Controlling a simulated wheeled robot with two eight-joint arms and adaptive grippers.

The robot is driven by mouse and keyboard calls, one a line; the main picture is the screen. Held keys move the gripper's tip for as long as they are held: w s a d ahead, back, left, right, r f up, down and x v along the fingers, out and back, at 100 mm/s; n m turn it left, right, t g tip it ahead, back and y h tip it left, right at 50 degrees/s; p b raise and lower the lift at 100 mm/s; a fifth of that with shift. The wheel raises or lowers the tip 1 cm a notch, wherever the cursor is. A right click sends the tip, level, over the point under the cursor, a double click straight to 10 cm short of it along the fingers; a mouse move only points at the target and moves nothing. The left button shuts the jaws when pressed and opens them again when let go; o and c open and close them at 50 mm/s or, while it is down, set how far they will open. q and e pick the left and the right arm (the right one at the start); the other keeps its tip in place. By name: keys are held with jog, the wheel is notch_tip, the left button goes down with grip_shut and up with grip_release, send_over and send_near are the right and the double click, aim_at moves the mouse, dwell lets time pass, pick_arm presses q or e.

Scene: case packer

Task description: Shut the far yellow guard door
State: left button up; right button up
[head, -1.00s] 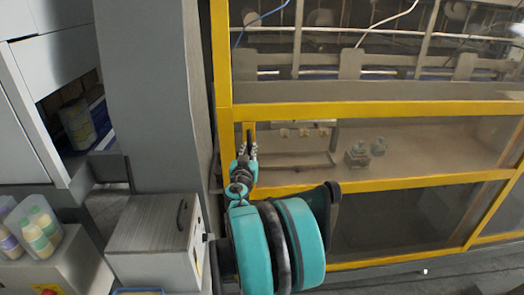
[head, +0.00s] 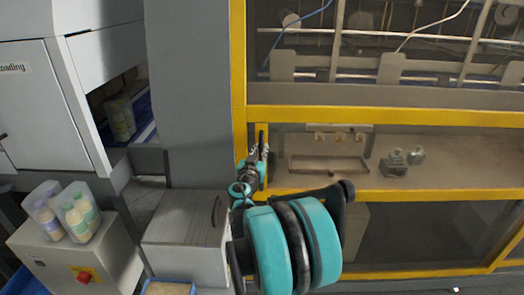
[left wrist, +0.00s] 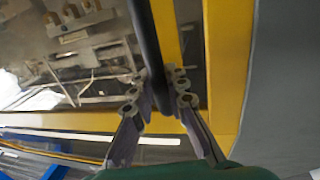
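The yellow-framed guard door (head: 400,119) with clear panels fills the right of the head view. Its left side stands close to the yellow post (head: 238,80); I cannot tell whether it is flush. A dark upright bar handle (left wrist: 147,40) runs between the fingers of my left gripper (left wrist: 158,88) in the left wrist view, with the yellow post (left wrist: 228,60) to its right. In the head view my left gripper (head: 258,158) is at the door's left side, its fingers close about the handle. My right gripper is out of view.
A grey column (head: 190,90) stands left of the post. Below it is a grey box (head: 185,240); at lower left, clear tubs of bottles (head: 78,215) stand on a cabinet with a red button (head: 84,277). Small grey parts (head: 395,163) lie behind the panel.

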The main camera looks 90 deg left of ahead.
pick_arm(q)
jog(key=o, duration=0.4)
jog(key=shift+s+a+r, duration=0.1)
jog(key=shift+s+r, duration=0.05)
jog(key=shift+s, duration=0.2)
jog(key=v, duration=1.2)
